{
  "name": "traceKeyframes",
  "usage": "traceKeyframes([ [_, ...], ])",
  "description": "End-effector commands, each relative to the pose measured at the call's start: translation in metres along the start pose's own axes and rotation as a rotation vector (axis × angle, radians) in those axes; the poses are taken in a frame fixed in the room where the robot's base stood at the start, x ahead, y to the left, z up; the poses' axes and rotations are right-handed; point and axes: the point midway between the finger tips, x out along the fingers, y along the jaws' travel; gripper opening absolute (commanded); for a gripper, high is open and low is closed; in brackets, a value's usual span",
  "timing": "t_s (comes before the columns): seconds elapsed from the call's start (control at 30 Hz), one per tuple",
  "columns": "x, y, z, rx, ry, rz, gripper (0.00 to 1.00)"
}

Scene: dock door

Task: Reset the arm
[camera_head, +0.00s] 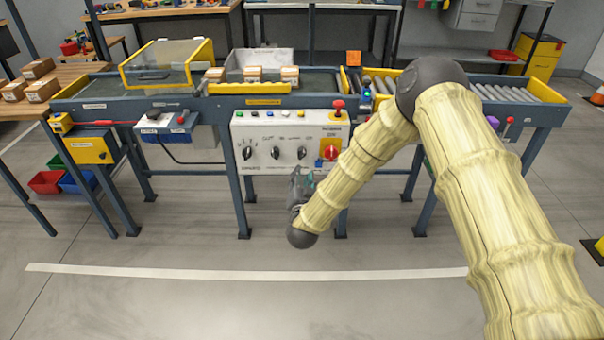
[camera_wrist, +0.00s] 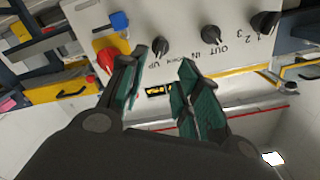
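My arm, in a cream sleeve with dark joints, reaches from the right edge of the head view toward the conveyor's front. My gripper (camera_head: 303,183) hangs in front of the lower right part of the white control panel (camera_head: 256,168). In the wrist view my gripper (camera_wrist: 168,78) has its two green-lined fingers apart with nothing between them. Black knobs (camera_wrist: 211,36) and the red switch (camera_wrist: 107,60) on its yellow plate lie beyond the fingertips. The fingers look apart from the panel, though the exact gap is hard to judge.
The conveyor frame (camera_head: 225,102) spans the view, with a yellow-framed guard (camera_head: 167,62) and small boxes (camera_head: 252,74) on top. A red mushroom button (camera_head: 339,105) tops the panel. Red and blue bins (camera_head: 77,181) stand lower left. The floor (camera_head: 200,305) in front is clear.

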Motion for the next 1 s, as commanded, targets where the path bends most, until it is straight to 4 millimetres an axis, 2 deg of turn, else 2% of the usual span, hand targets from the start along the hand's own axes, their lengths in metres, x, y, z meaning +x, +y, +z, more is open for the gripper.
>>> traceKeyframes([
  [0.47, -0.001, 0.000, 0.000, 0.000, -0.001, 0.000, 0.33],
  [0.57, -0.007, 0.007, 0.007, -0.011, -0.025, 0.004, 0.33],
  [0.67, -0.025, 0.025, 0.025, -0.040, -0.101, 0.016, 0.33],
  [0.77, -0.056, 0.054, 0.052, -0.085, -0.221, 0.037, 0.33],
  [0.9, -0.111, 0.102, 0.088, -0.152, -0.413, 0.078, 0.33],
  [1.0, -0.155, 0.136, 0.108, -0.196, -0.546, 0.110, 0.33],
])
